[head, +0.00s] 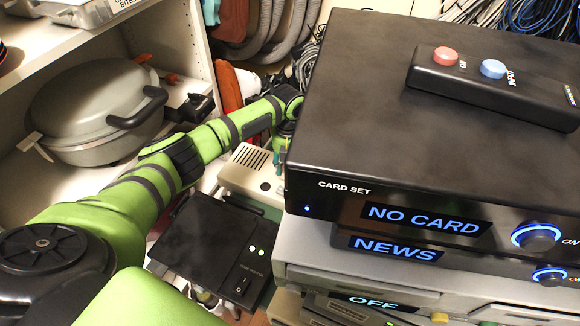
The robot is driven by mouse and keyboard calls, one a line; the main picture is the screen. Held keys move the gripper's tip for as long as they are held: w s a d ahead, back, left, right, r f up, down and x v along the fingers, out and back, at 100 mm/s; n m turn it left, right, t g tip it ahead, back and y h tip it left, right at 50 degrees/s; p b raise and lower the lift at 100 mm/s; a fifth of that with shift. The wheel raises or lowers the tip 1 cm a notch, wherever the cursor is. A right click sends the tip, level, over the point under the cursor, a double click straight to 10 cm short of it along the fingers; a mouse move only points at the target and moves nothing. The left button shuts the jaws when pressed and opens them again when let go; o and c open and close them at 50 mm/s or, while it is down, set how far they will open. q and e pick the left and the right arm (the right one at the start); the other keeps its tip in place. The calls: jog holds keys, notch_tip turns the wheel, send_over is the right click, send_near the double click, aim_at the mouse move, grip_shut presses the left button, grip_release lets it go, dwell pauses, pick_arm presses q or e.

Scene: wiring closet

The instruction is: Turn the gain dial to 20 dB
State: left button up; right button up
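I cannot make out a dial marked gain or a dB scale. My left arm reaches from the lower left to the gap beside the black CARD SET box (400,120). My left gripper (281,158) points down there, small and partly hidden by the box's left edge, over the right end of a beige vented unit (250,178). I cannot tell whether it is open or touches anything. A blue-ringed knob (536,236) is on the CARD SET front beside a NO CARD display; another knob (549,276) is beside the NEWS display. My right gripper is out of view.
A black remote-like box (500,85) with red and blue buttons lies on the CARD SET box. A grey unit showing OFF (375,300) is below the stack. A black box with a switch (212,245) stands low. A grey lidded pot (95,105) sits on the left shelf.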

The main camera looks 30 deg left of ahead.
pick_arm(q)
jog(key=shift+r, duration=0.1)
notch_tip(320, 180, up, 6)
jog(key=p, duration=0.5)
notch_tip(320, 180, up, 12)
dwell(0.6)
